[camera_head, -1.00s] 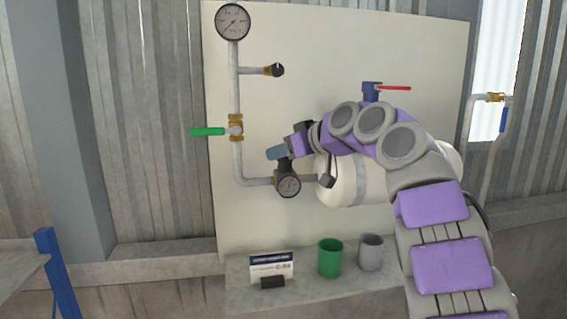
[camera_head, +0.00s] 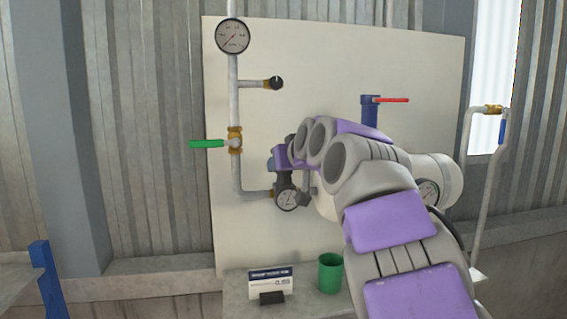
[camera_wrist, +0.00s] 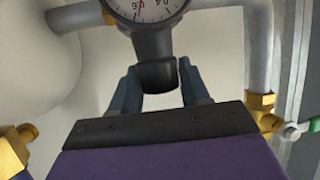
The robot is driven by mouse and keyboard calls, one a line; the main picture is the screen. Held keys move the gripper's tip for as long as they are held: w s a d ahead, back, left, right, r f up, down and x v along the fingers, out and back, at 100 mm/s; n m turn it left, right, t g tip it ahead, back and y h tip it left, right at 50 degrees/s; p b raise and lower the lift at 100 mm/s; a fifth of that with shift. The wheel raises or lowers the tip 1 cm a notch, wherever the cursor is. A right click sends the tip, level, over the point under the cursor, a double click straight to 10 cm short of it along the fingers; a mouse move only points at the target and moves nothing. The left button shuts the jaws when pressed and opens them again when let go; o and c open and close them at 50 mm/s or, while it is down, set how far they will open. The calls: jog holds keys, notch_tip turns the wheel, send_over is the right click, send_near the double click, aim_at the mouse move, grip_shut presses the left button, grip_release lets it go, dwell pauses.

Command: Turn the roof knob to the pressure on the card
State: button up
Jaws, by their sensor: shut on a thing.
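The black roof knob (camera_wrist: 157,76) sits on the dark regulator (camera_head: 284,180) at the lower pipe bend. My gripper (camera_wrist: 160,92) has its two blue-grey fingers on either side of the knob, shut on it. In the head view my gripper (camera_head: 280,158) is above the regulator and hides the knob. The regulator's round gauge (camera_head: 287,200) faces out below; the wrist view shows part of its dial (camera_wrist: 148,8), cut off by the frame's top, and its needle is hard to read. The white and blue card (camera_head: 270,281) stands on the ledge in a black holder; its number is too small to read surely.
A green cup (camera_head: 330,272) stands right of the card. A green valve lever (camera_head: 206,144), a black-ended side pipe (camera_head: 275,84) and an upper gauge (camera_head: 233,36) are at the left. The white tank (camera_head: 440,170) and red-handled valve (camera_head: 390,99) are behind my arm.

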jog(key=shift+f, duration=0.15)
jog(key=o, duration=1)
jog(key=shift+c, duration=0.2)
jog(key=shift+s, duration=0.1)
jog(key=b+v, duration=0.3)
jog(key=v, duration=1.4)
jog(key=shift+s+a, duration=0.1)
jog(key=shift+a, duration=0.1)
